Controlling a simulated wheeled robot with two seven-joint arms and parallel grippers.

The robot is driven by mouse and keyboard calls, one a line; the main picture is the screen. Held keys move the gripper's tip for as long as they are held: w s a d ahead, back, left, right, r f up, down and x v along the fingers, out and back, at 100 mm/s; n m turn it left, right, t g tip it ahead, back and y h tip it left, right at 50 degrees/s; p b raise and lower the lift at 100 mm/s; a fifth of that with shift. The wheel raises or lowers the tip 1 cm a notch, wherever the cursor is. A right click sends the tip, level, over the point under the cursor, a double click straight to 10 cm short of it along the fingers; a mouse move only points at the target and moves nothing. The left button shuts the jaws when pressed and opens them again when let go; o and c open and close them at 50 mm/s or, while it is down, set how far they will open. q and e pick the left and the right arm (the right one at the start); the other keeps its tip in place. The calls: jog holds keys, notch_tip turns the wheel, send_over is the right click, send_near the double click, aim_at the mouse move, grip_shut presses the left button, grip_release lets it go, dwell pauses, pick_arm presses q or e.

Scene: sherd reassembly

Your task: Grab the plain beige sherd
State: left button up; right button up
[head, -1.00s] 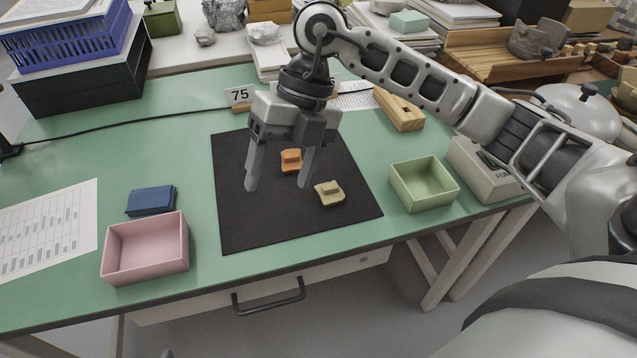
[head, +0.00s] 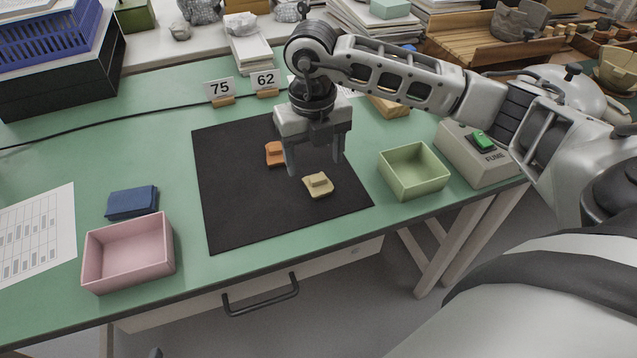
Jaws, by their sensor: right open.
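The plain beige sherd (head: 318,185) lies on the black mat (head: 240,215), toward its right side, with a raised ridge on top. An orange sherd (head: 274,153) lies on the mat behind and to the left of it. My right gripper (head: 316,168) is open, with its fingers pointing down. It is above and slightly behind the beige sherd, and nothing is between its fingers. The left finger partly overlaps the view beside the orange sherd. My left gripper does not show.
A pink box (head: 128,252) and a dark blue block (head: 132,202) stand left of the mat. A green box (head: 413,171) and a grey device with a green switch (head: 478,152) stand on the right. Number cards 75 (head: 220,90) and 62 (head: 264,82) stand behind the mat.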

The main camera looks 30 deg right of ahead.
aim_at(318, 179)
jog(key=f, duration=0.5)
jog(key=shift+s+d, duration=0.2)
jog(key=shift+s, duration=0.05)
jog(key=c, duration=1.1)
